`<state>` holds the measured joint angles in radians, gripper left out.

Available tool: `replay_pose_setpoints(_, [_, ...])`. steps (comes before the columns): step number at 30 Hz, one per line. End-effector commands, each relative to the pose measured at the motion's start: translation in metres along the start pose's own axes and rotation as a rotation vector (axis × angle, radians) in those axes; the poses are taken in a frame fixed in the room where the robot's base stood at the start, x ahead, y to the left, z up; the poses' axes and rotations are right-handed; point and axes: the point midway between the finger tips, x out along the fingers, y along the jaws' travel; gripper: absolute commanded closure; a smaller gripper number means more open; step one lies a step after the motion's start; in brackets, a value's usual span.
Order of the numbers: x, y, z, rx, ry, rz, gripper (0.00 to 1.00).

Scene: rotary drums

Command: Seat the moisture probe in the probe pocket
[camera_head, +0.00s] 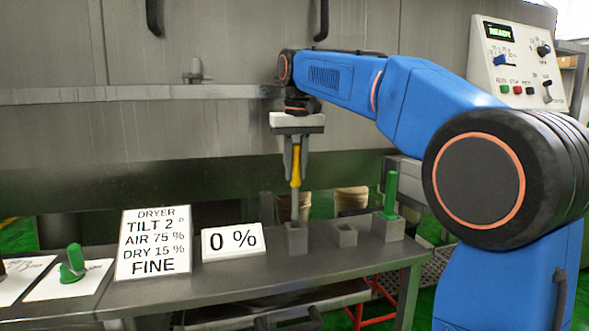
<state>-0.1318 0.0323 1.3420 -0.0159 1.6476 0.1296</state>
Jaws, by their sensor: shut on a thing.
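My gripper (296,172) points straight down and is shut on the moisture probe, which has a yellow handle (296,170) and a grey shaft (295,205). The probe is upright over a square grey block (296,240) on the bench. The shaft's lower end meets the top of this block; I cannot tell whether it is inside the opening or just above it. A smaller grey block (345,236) with an opening stands to its right. The frame does not show clearly which block is the probe pocket.
A green-handled tool (390,195) stands in another grey block (389,228) at the bench's right end. A "0 %" sign (232,242), a dryer settings sign (154,243) and a green object (73,265) are to the left. A control panel (519,65) is at upper right.

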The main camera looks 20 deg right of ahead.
Motion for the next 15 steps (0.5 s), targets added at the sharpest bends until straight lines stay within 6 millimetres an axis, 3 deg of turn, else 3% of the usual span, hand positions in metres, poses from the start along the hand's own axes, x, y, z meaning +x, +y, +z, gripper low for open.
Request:
replay_pose_setpoints(11, [-0.002,0.000,0.008,0.000,0.002,0.000,1.00])
replay_pose_setpoints(15, [0.010,0.000,0.008,0.000,0.001,0.000,1.00])
